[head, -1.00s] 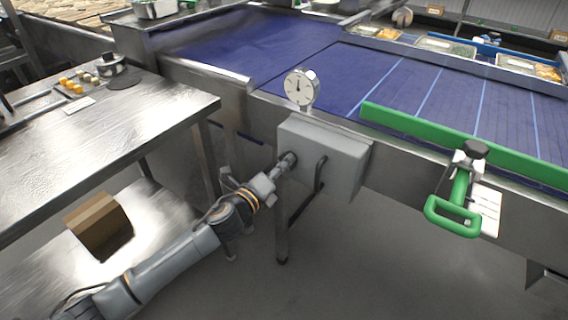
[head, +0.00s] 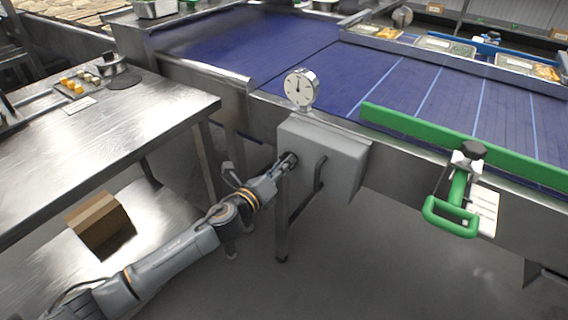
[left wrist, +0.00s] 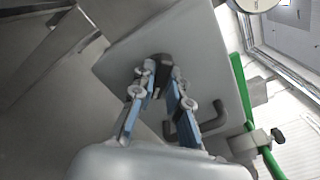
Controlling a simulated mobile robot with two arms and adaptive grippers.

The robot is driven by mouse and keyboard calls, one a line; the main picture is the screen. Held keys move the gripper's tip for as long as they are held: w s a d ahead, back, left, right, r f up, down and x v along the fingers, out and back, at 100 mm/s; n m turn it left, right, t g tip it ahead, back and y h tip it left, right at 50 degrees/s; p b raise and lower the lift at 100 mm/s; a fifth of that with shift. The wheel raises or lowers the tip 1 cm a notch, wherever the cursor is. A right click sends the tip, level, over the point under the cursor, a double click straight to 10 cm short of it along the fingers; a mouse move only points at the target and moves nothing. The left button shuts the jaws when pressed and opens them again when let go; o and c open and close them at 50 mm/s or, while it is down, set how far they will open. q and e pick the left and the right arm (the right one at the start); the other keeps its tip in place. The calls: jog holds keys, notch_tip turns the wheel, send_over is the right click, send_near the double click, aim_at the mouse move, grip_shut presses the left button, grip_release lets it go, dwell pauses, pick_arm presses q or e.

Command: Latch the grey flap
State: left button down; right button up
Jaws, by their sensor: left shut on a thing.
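The grey flap (head: 342,165) is the square grey panel on the front of the box under the conveyor's edge. It looks closed, but I cannot tell whether it is latched. A dark round knob (head: 291,157) sits on its left part; the knob also shows in the left wrist view (left wrist: 161,61). My left gripper (head: 285,164) is at this knob with its fingers shut on it. In the left wrist view both fingers (left wrist: 162,75) converge on the knob and partly hide it. A dark bent handle (head: 320,172) is to the right of the knob. My right gripper is not in view.
A white dial gauge (head: 300,88) stands above the box. A green rail (head: 420,128) and a green-handled clamp (head: 453,215) are to the right. A steel table (head: 130,125) stands left, with a cardboard box (head: 100,222) on its lower shelf. The floor below the flap is clear.

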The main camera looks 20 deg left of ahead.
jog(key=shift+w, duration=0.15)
pick_arm(q)
jog(key=m, duration=0.3)
jog(key=shift+p, duration=0.4)
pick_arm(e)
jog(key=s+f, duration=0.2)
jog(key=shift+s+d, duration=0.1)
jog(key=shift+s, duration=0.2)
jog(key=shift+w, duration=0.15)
